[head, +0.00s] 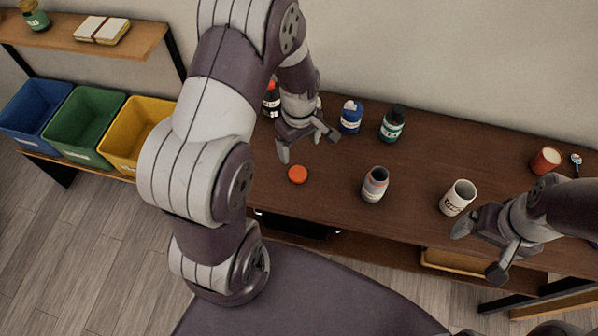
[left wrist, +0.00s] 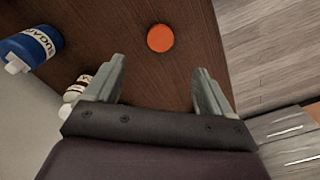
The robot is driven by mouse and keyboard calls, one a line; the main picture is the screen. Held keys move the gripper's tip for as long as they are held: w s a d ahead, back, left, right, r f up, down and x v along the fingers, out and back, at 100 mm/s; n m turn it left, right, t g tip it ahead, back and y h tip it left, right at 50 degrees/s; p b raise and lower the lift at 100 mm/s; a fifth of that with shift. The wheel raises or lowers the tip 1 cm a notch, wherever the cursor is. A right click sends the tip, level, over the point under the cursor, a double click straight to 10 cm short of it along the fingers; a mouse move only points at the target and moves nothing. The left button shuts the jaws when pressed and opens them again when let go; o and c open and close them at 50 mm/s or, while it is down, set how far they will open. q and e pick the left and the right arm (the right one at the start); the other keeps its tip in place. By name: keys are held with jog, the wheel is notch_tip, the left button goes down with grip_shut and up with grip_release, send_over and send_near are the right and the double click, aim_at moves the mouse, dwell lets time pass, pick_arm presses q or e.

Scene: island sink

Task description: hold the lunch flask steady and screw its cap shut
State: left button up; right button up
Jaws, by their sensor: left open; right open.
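An orange-red round cap (head: 297,174) lies flat on the brown wooden counter; it also shows in the left wrist view (left wrist: 160,38). To its right stands an upright, open-topped grey container with a label (head: 375,185), which looks like the lunch flask. My left gripper (head: 307,146) is open and empty, behind the cap in the head view. In the left wrist view its fingers (left wrist: 158,75) are spread, with the cap past their tips. My right gripper (head: 480,250) is open and empty near the counter's front edge, to the right of the flask.
A white labelled cup (head: 459,197) stands between the flask and my right gripper. A blue sugar bottle (head: 351,117), a dark green-labelled jar (head: 392,124) and a dark red-topped bottle (head: 271,99) stand behind. A red cup (head: 546,161) is far right. Coloured bins (head: 82,124) are left.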

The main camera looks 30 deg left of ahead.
pick_arm(q)
send_over(297, 173)
jog(key=f, duration=0.6)
jog(key=shift+d+f+p, duration=0.25)
jog(key=shift+f+p, duration=0.05)
jog(key=shift+f, duration=0.4)
jog(key=shift+f, duration=0.4)
jog(key=f, duration=0.3)
jog(key=f+p, duration=0.1)
jog(key=shift+w+a+f, duration=0.1)
jog(key=shift+a+f, duration=0.15)
